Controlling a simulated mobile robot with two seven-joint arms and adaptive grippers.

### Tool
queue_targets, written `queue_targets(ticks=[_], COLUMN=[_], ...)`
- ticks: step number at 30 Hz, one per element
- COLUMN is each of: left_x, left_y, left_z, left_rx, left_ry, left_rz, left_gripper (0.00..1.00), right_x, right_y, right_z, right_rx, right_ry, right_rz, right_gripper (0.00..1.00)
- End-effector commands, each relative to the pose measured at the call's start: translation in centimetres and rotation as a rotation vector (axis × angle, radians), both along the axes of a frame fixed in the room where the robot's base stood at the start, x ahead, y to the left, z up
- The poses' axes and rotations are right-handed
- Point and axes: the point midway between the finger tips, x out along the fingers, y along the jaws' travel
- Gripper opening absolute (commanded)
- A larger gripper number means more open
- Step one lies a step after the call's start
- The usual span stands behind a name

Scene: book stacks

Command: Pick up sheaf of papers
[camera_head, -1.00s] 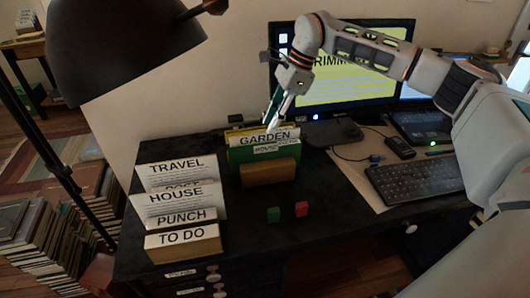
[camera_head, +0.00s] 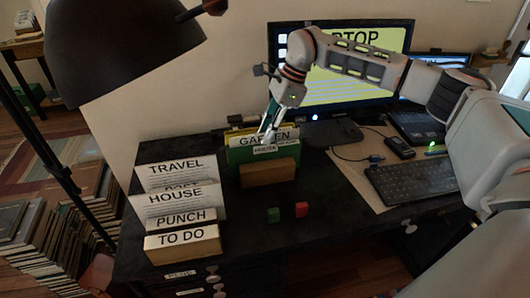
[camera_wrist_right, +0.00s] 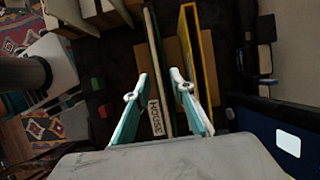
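My right gripper (camera_head: 266,138) points down at the desk holder with the sheet marked GARDEN (camera_head: 262,134) and the green folder (camera_head: 240,156) with a small white tab. In the right wrist view the two fingers (camera_wrist_right: 160,108) are spread apart. I cannot tell whether the fingers touch anything. Which papers are the sheaf is not clear. My left gripper is not in view.
Labelled sheets (camera_head: 175,177) stand at the desk's left, behind a TO DO block (camera_head: 183,243). A green cube (camera_head: 273,215) and red cube (camera_head: 301,209) lie in front. The monitor (camera_head: 390,80) stands behind, the keyboard (camera_head: 413,180) right. A black lamp (camera_head: 120,45) hangs upper left.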

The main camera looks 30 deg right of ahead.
Motion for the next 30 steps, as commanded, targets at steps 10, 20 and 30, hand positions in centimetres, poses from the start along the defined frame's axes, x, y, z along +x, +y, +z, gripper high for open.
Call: queue_targets(ticks=[10,20,30], left_x=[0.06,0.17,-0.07], left_y=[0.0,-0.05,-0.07], left_z=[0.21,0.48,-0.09], left_rx=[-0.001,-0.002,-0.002], left_ry=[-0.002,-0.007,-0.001], left_rz=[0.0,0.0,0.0], left_gripper=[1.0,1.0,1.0], right_x=[-0.01,0.0,0.04], right_y=[0.01,0.01,-0.01], right_z=[-0.15,-0.11,0.07], right_rx=[0.0,0.0,0.0], right_ry=[0.001,0.0,0.0], right_rz=[0.0,0.0,0.0], right_gripper=[0.24,0.0,0.0])
